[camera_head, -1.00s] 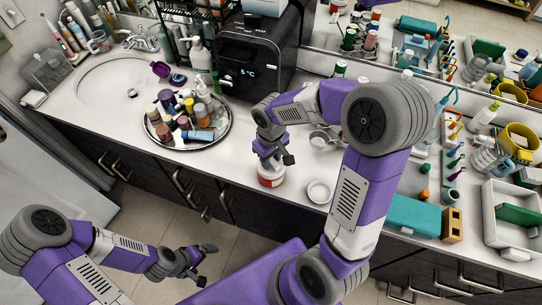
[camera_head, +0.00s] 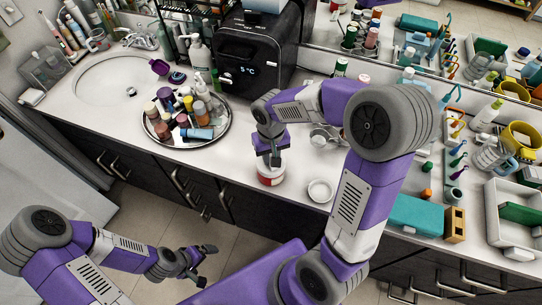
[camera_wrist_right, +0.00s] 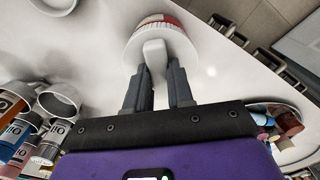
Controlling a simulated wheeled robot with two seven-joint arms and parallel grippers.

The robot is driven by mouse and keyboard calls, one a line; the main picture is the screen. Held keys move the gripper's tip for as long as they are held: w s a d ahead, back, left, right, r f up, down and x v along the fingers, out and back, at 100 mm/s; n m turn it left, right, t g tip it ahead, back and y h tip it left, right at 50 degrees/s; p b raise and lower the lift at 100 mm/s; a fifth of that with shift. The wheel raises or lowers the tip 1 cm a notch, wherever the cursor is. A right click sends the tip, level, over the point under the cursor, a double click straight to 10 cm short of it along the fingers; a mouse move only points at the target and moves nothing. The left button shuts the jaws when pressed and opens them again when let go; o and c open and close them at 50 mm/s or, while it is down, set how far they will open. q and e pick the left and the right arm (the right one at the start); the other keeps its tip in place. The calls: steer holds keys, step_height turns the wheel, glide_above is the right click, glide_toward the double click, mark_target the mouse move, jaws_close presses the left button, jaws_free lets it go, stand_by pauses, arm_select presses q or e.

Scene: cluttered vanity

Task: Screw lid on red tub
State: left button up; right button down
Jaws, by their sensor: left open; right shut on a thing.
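The red tub (camera_head: 270,177), white with a red band, stands near the counter's front edge; in the right wrist view (camera_wrist_right: 166,18) it is at the top. A white round lid (camera_wrist_right: 135,46) with a raised knob (camera_wrist_right: 154,50) covers its top; I cannot tell how tightly it sits. My right gripper (camera_head: 274,158) points down over the tub. In the right wrist view its fingers (camera_wrist_right: 160,70) are shut on the lid's knob. My left gripper (camera_head: 206,265) is open and empty, low in front of the cabinets, away from the tub.
A shallow white round dish (camera_head: 320,191) lies right of the tub. A round tray (camera_head: 170,143) crowded with bottles stands to the left, beside the sink (camera_head: 112,82). A black appliance (camera_head: 250,65) stands behind. A teal box (camera_head: 414,216) lies at the right.

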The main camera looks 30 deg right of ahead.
stand_by(0.3)
steer(key=m, duration=0.2)
steer(key=shift+m+b, duration=0.3)
steer(key=shift+b, duration=0.05)
steer(key=m, duration=0.4)
steer(key=shift+m, duration=0.4)
steer(key=c, duration=0.9)
jaws_free()
step_height(320, 180, up, 8)
steer(key=shift+f+p, duration=0.15)
steer(key=shift+p, duration=0.55)
